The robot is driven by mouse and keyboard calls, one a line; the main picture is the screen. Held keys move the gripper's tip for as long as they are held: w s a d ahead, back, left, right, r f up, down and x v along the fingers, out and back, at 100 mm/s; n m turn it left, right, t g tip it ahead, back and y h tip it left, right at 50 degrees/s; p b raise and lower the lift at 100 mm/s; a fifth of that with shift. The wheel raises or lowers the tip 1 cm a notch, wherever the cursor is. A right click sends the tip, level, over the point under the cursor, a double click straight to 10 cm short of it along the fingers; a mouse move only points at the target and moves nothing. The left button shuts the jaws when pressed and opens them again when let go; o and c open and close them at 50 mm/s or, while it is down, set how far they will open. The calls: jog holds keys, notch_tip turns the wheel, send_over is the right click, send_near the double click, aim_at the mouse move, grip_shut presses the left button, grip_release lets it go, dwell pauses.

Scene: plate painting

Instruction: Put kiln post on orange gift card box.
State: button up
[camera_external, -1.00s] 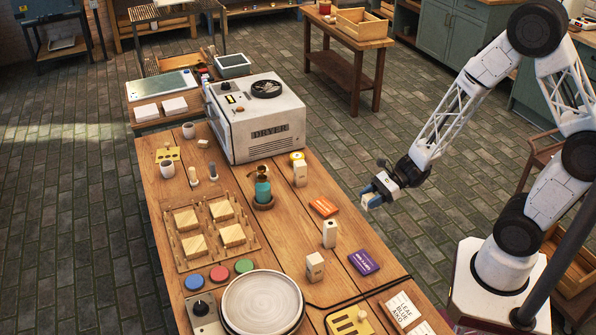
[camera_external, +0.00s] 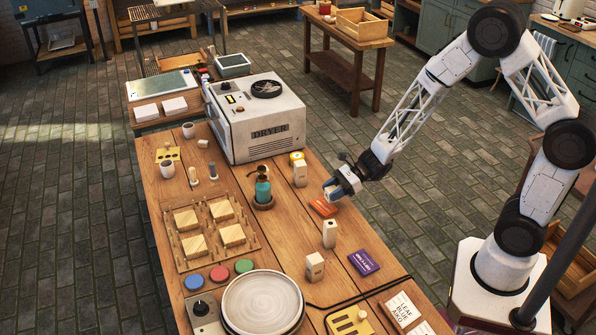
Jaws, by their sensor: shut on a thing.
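The orange gift card box (camera_external: 321,208) lies flat near the right edge of the wooden table. My gripper (camera_external: 335,191), with blue fingers, is shut on a small pale block, the kiln post (camera_external: 332,193). It is above and just right of the orange box in the picture. The fingers partly hide the post. I cannot tell how much space is between the post and the box.
Pale posts stand nearby on the table: one behind (camera_external: 301,174), two in front (camera_external: 330,234) (camera_external: 315,267). A teal pump bottle (camera_external: 263,189) is to the left. A purple box (camera_external: 363,263) lies nearer the front. The white dryer (camera_external: 255,120) stands behind.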

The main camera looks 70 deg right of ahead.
aim_at(325, 197)
jog(key=shift+w+f, duration=0.2)
jog(key=shift+w, duration=1.15)
jog(key=shift+f, duration=1.7)
jog(key=shift+f, duration=0.2)
jog(key=o, duration=1)
jog(key=shift+r, duration=0.2)
jog(key=shift+v, duration=6)
jog(key=shift+r, duration=0.1)
